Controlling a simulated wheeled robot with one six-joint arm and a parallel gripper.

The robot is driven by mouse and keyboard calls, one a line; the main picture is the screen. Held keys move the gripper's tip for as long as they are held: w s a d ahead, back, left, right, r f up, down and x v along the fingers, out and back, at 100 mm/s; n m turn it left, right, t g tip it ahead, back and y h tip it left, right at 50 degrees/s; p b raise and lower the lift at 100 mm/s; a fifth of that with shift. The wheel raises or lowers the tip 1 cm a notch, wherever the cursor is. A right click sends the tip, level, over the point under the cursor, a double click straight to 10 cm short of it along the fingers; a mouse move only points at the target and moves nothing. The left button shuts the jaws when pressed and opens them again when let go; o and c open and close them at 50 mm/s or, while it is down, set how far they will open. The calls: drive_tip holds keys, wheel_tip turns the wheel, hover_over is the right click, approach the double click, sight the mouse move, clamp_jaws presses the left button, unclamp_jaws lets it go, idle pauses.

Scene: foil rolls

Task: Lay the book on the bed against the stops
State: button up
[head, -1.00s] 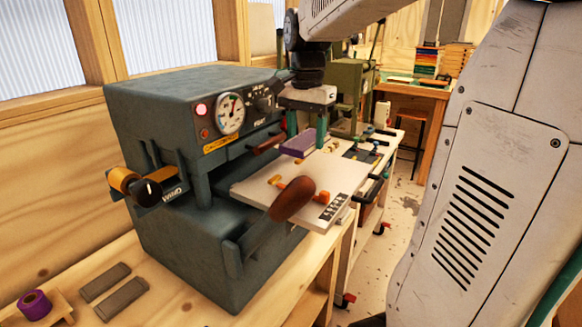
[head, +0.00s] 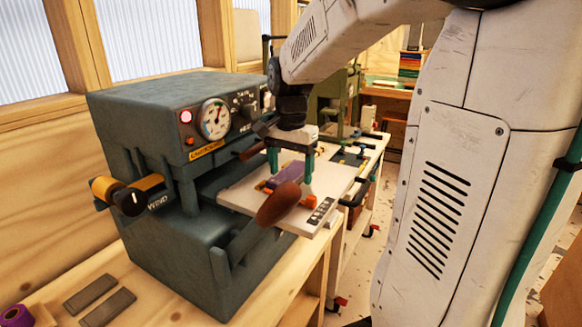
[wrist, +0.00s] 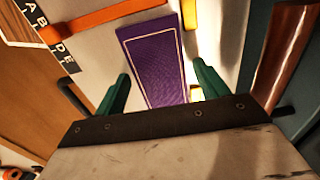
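The book (head: 287,174) is purple with a pale border line. It appears to lie flat on the pale bed (head: 240,196) of the grey press. My gripper (head: 290,172) is above the bed with its green fingers on either side of the book. In the wrist view the book (wrist: 152,62) has a narrow gap to each finger of my gripper (wrist: 160,74). An orange stop (wrist: 100,18) runs beyond the book's far end, with a small gap. Yellow stop pieces (wrist: 190,14) lie close along its right side; contact there is unclear.
The press (head: 150,125) stands on a wooden bench, with a gauge and a lit red lamp. Its brown lever handle (head: 279,204) rises in front of the bed. Two grey bars (head: 90,293) and a purple roll (head: 15,316) lie at lower left.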

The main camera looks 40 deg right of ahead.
sight(290, 173)
wheel_tip(290, 173, up, 12)
drive_tip(key=shift+r, duration=0.15)
idle(0.6)
idle(0.4)
